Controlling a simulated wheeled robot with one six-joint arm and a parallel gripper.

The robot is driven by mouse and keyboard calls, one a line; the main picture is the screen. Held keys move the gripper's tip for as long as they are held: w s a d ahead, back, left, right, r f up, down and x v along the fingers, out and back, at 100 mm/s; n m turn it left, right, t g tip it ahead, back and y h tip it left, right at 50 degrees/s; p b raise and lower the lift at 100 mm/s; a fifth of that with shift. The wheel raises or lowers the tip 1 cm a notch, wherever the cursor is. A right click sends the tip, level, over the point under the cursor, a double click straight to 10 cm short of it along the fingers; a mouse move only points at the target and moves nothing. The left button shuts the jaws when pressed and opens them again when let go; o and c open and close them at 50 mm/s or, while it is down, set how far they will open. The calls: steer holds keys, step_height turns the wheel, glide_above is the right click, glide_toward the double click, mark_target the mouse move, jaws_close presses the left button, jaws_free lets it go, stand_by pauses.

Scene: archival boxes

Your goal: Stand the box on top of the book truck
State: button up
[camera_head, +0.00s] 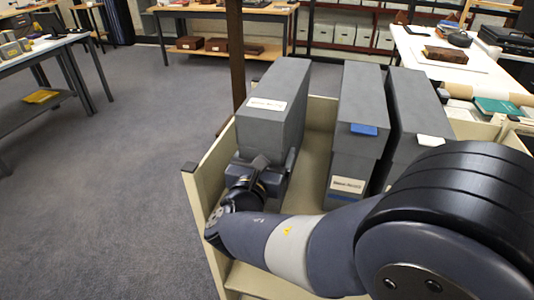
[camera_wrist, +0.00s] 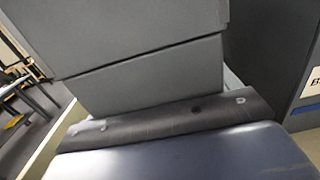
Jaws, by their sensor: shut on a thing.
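A grey archival box (camera_head: 274,100) with a white label stands upright at the left end of the cream book truck (camera_head: 215,163), in the head view. My gripper (camera_head: 268,173) is at the lower front of this box and shut on it. In the wrist view the grey box (camera_wrist: 145,65) fills the upper middle, close against the gripper, and looks tilted there. Its underside is hidden, so I cannot tell whether it touches the truck's top.
Two more grey boxes stand to the right on the truck, one with a blue tab (camera_head: 363,129) and one with a white tab (camera_head: 431,141). A dark post (camera_head: 236,55) rises behind the truck. Tables stand at left and right; carpet (camera_head: 130,180) is clear at left.

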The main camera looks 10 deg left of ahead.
steer(key=o, duration=1.2)
steer(key=shift+f, duration=0.2)
steer(key=o, duration=0.4)
steer(key=shift+c, duration=0.2)
steer(key=shift+r, duration=0.1)
steer(key=s+a, duration=0.1)
steer(key=s, duration=1.1)
steer(key=shift+a, duration=0.35)
steer(key=shift+r, duration=0.1)
